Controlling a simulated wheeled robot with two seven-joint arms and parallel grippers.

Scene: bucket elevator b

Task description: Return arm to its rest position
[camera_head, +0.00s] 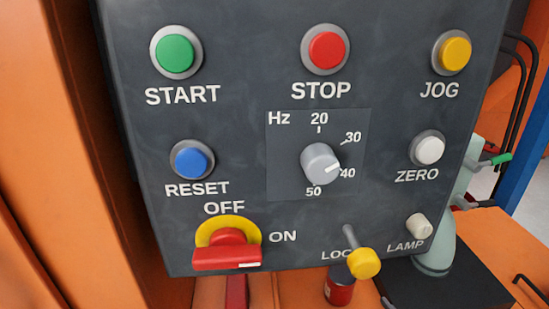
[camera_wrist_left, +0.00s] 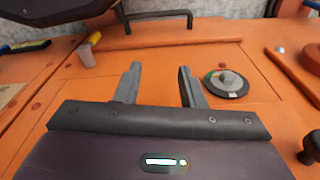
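My left gripper (camera_wrist_left: 158,86) shows in the left wrist view. Its two grey fingers are apart with nothing between them, above an orange surface (camera_wrist_left: 160,62). No gripper shows in the head view, and my right gripper is in neither view. The dark control panel (camera_head: 240,120) fills most of the head view. Its frequency knob (camera_head: 320,163) has its mark toward 40. Its red rotary switch (camera_head: 228,256) lies level, with its white mark toward the ON side. A yellow-tipped lever (camera_head: 364,263) partly covers a label beginning LOC.
A black bar handle (camera_wrist_left: 158,15) is behind. A black knob (camera_wrist_left: 312,145) is at right. A pale green bottle-like object (camera_head: 438,250) stands beside the panel.

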